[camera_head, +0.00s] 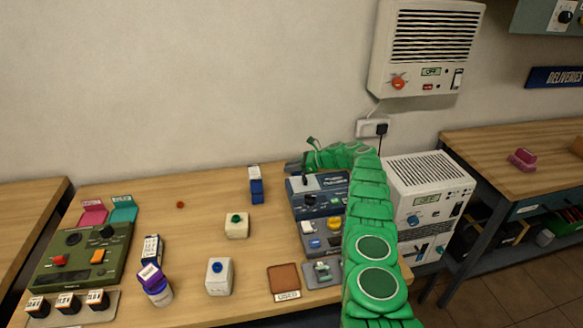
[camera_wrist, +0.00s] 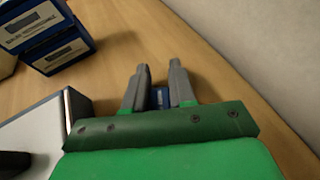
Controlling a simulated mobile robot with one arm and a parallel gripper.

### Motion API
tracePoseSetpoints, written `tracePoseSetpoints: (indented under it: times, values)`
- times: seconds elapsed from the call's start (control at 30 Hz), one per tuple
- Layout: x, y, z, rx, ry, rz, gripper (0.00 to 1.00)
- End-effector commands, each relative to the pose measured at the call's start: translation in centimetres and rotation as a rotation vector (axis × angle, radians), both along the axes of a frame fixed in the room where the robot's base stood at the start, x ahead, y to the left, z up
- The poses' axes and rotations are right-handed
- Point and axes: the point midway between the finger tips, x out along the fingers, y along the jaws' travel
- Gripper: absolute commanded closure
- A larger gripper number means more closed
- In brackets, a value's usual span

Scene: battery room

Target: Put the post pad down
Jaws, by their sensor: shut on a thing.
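My gripper (camera_wrist: 160,72) shows in the wrist view with its two grey fingers low over the wooden bench (camera_wrist: 125,50). It is shut on a small blue piece, which I take to be the post pad (camera_wrist: 160,98). Only a little of the pad shows between the fingers, so its shape and whether it touches the bench cannot be told. In the head view, my green arm reaches up the right side of the bench and bends left behind the blue charger unit (camera_head: 320,183). The fingers and pad are mostly hidden there.
A blue box (camera_head: 256,190), two pale button boxes (camera_head: 237,226) (camera_head: 219,277), a purple-lidded jar (camera_head: 157,290) and a green panel (camera_head: 85,255) stand on the bench. A brown tray (camera_head: 284,278) labelled USED lies at the front. The back middle is mostly clear; a wall borders it.

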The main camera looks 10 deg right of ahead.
Motion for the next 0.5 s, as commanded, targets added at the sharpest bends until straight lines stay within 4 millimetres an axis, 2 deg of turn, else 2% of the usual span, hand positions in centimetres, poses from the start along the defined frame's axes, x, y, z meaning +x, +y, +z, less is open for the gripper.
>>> tracePoseSetpoints:
  times: [0.27, 0.3, 0.47, 0.5]
  values:
    - [0.01, -0.02, -0.20, 0.000, 0.000, 0.000, 1.00]
    - [0.01, -0.02, -0.23, 0.000, -0.001, 0.000, 0.74]
    - [0.01, -0.02, -0.20, 0.000, -0.001, 0.000, 0.50]
    - [0.01, -0.02, -0.21, 0.000, -0.001, 0.000, 0.50]
